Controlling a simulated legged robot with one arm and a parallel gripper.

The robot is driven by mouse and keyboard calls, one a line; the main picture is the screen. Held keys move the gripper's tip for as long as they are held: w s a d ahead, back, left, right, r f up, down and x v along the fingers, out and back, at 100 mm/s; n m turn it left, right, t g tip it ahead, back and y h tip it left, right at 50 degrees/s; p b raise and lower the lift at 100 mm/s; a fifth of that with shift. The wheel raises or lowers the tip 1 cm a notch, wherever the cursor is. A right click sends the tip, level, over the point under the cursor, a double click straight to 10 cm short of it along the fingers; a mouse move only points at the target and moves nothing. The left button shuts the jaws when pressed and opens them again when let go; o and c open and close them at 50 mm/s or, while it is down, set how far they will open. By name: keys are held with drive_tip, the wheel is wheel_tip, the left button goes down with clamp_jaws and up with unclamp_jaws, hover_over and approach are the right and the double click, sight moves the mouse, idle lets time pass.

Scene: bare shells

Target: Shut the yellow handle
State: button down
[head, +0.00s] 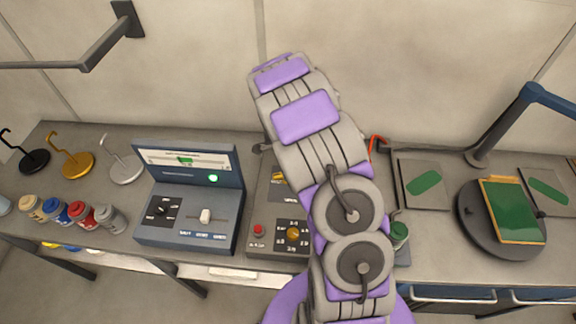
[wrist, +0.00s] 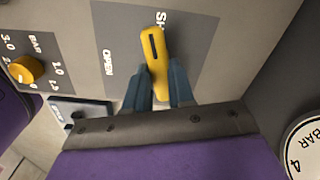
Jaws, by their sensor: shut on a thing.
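The yellow handle (wrist: 155,60) is in the upper middle of the wrist view, on a dark grey patch of a panel. It has a dark slot along its upper part. Its upper end lies by lettering that starts "SH"; the handle covers the rest. The word OPEN stands to its left. My gripper (wrist: 158,88) has its two blue fingers on either side of the handle's lower part, shut on it. In the head view my purple and grey arm covers much of this panel (head: 262,205), and my gripper's fingers are hidden.
A yellow dial (wrist: 26,70) marked BAR is left of the handle, and a round gauge (wrist: 309,146) is at lower right. On the bench, a blue-grey console (head: 188,238) stands left of my arm. A round stand (head: 475,225) with a green board is at right.

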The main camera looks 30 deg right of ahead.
drive_tip(key=shift+w+a+r+m+p, duration=0.1)
drive_tip(key=shift+m+p, duration=0.75)
drive_tip(key=shift+m, duration=0.85)
drive_tip(key=c, duration=1)
unclamp_jaws()
drive_tip(key=shift+w+a, duration=0.1)
drive_tip(key=shift+a, duration=0.1)
drive_tip(key=shift+o, duration=0.2)
drive_tip(key=shift+d, duration=0.1)
drive_tip(key=shift+d+r, duration=0.1)
drive_tip(key=shift+r, duration=0.2)
wheel_tip(320, 180, up, 17)
drive_tip(key=shift+a+f, duration=0.2)
